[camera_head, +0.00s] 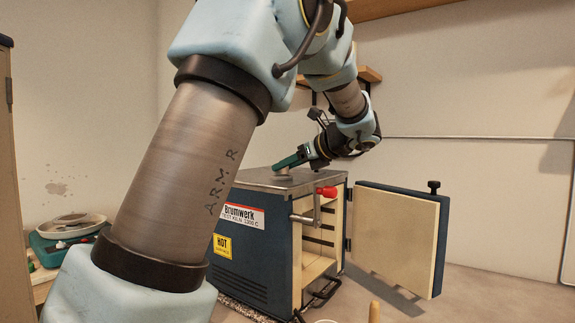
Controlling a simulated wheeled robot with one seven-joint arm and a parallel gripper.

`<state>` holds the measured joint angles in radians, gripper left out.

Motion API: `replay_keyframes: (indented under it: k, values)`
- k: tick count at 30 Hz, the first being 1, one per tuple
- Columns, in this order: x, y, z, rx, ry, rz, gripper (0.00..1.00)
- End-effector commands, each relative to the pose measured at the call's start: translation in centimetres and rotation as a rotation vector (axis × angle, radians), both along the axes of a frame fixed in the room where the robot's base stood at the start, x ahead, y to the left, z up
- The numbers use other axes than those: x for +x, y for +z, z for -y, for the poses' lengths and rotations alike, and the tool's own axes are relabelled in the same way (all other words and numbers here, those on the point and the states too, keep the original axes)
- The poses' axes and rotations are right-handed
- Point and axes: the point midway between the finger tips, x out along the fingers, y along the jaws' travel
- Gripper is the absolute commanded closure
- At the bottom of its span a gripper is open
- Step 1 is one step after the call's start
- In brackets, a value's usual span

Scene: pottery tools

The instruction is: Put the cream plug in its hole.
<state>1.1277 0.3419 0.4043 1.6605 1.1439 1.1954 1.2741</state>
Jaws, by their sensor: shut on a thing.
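The kiln (250,250) is a dark blue box with a grey metal top, standing in the middle of the view. My gripper (279,168), with green fingers, reaches in from the right, low over the kiln's top. It is shut on a small pale piece, which I take to be the cream plug (283,174). The plug is at the kiln top's surface, mostly hidden by the fingers. I cannot tell whether it sits in a hole, rests on the top or is just above it. No open hole shows.
The kiln's door (395,240) stands wide open to the right, with a black knob on top. A red-handled lever (327,192) sticks out at the kiln's front corner. A green scale-like device (65,240) stands at the left. A wooden peg (374,312) shows at the bottom edge.

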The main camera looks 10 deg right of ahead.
Motion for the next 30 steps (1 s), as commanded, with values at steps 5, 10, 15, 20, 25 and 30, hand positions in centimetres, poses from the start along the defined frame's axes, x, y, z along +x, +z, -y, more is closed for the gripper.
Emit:
replay_keyframes:
  k: [5,10,15,20,25,30]
  values:
    - [0.0,-0.1,0.0,0.000,0.000,0.000,0.40]
    - [0.0,-0.1,0.0,0.000,0.000,0.000,0.40]
    - [-0.4,0.2,0.3,0.000,-0.001,0.000,0.40]
    - [-1.3,0.8,1.0,0.000,-0.002,-0.001,0.40]
    - [-2.3,1.3,1.7,0.000,-0.001,-0.001,0.40]
    - [-3.2,1.8,2.3,0.000,0.000,-0.001,0.40]
